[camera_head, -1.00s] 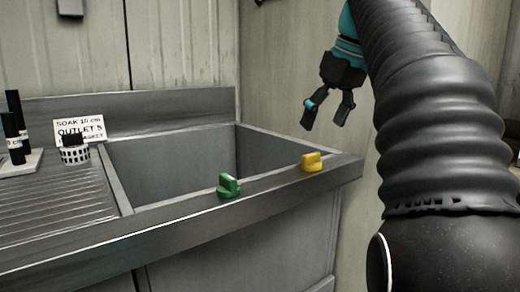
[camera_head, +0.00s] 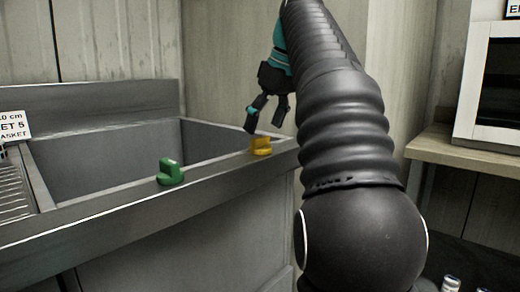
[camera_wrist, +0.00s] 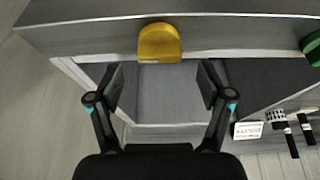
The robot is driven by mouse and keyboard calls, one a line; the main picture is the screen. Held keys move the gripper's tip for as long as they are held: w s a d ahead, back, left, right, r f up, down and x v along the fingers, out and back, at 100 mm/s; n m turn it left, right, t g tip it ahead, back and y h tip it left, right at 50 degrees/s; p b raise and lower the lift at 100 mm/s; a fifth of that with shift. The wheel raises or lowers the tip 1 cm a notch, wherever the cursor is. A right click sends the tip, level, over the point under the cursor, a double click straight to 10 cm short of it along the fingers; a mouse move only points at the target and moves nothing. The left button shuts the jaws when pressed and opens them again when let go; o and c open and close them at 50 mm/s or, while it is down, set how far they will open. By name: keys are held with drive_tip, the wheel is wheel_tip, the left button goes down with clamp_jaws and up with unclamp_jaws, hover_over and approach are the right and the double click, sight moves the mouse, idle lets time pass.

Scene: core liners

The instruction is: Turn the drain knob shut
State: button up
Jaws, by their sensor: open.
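Two knobs sit on the front rim of a metal sink (camera_head: 100,212): a green knob (camera_head: 170,172) on the left and a yellow knob (camera_head: 260,146) near the right corner. I see no label telling which is the drain knob. My gripper (camera_head: 263,128) is open and empty, fingers pointing down, just above and behind the yellow knob in the head view. In the wrist view the yellow knob (camera_wrist: 160,43) is centred beyond my open fingertips (camera_wrist: 160,83), apart from them. The green knob (camera_wrist: 312,47) is cut off at the right edge there.
The basin (camera_wrist: 170,95) lies below my gripper. A sign (camera_wrist: 248,130), a basket (camera_wrist: 275,116) and dark bottles (camera_wrist: 290,140) stand beside it. A wooden shelf (camera_head: 470,158) with a white-framed box (camera_head: 490,130) is at the right. A wall stands behind the sink.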

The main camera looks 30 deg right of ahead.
sight(260, 138)
drive_tip(key=shift+b+x, duration=0.6)
drive_tip(key=shift+x, duration=1.45)
drive_tip(key=c, duration=1.2)
